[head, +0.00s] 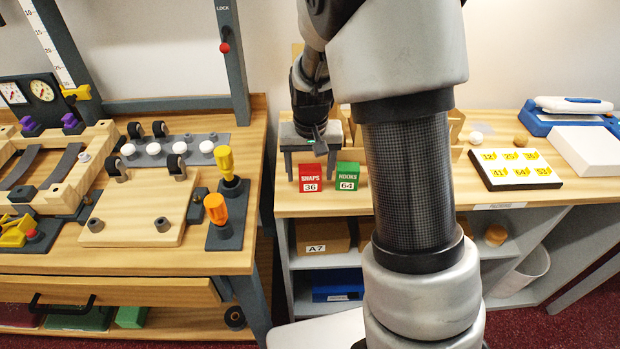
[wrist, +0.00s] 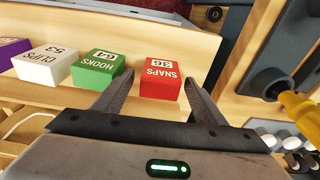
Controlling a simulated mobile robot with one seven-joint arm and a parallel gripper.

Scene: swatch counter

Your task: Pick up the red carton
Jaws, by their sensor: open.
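The red carton (head: 310,177), labelled SNAPS 36, stands on the counter at the left end of the right-hand bench, left of a green carton (head: 348,176) labelled HOOKS 64. In the wrist view the red carton (wrist: 160,79) sits ahead of my gripper (wrist: 157,85), in line with the gap between the two fingers. The fingers are apart, with the green carton (wrist: 98,75) outside them to the left. I cannot tell whether the fingertips reach past the carton's near face.
In the wrist view a white carton (wrist: 46,66) labelled CLIPS 53 and a purple carton (wrist: 12,52) stand further left. A workbench with orange-handled (head: 216,208) and yellow-handled tools lies left. A number board (head: 515,169) lies to the right on the counter.

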